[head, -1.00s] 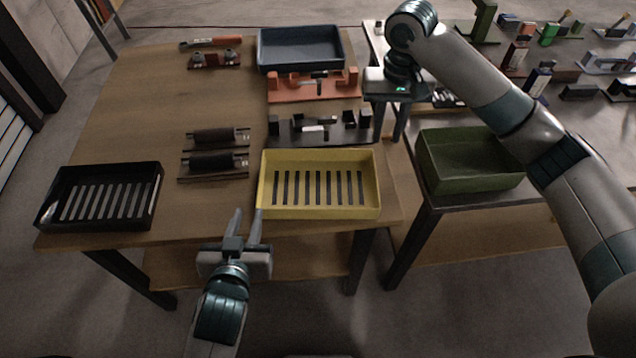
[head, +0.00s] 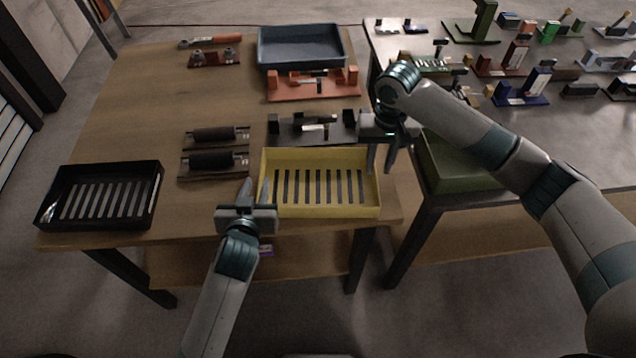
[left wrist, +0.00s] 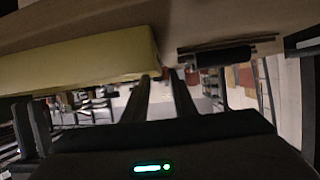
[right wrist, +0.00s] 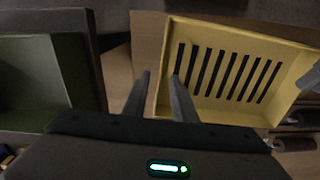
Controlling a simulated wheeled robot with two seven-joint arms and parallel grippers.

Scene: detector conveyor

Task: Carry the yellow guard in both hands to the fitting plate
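The yellow guard (head: 320,211), a shallow tray with a slotted floor, lies at the front right of the wooden table. My left gripper (head: 256,188) is open at the guard's left end, close to its wall; the left wrist view shows the guard's yellow side (left wrist: 80,62) beside the fingertips. My right gripper (head: 381,158) is open at the guard's right end. In the right wrist view the guard's end wall (right wrist: 162,90) lies between or just beyond the fingers. Contact cannot be told at either hand. I cannot tell which thing is the fitting plate.
A black slotted tray (head: 50,196) lies at the front left. Black rollers (head: 213,160), a dark fixture (head: 290,128), an orange fixture (head: 284,88) and a blue-grey tray (head: 301,67) are behind. The table's left middle is clear.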

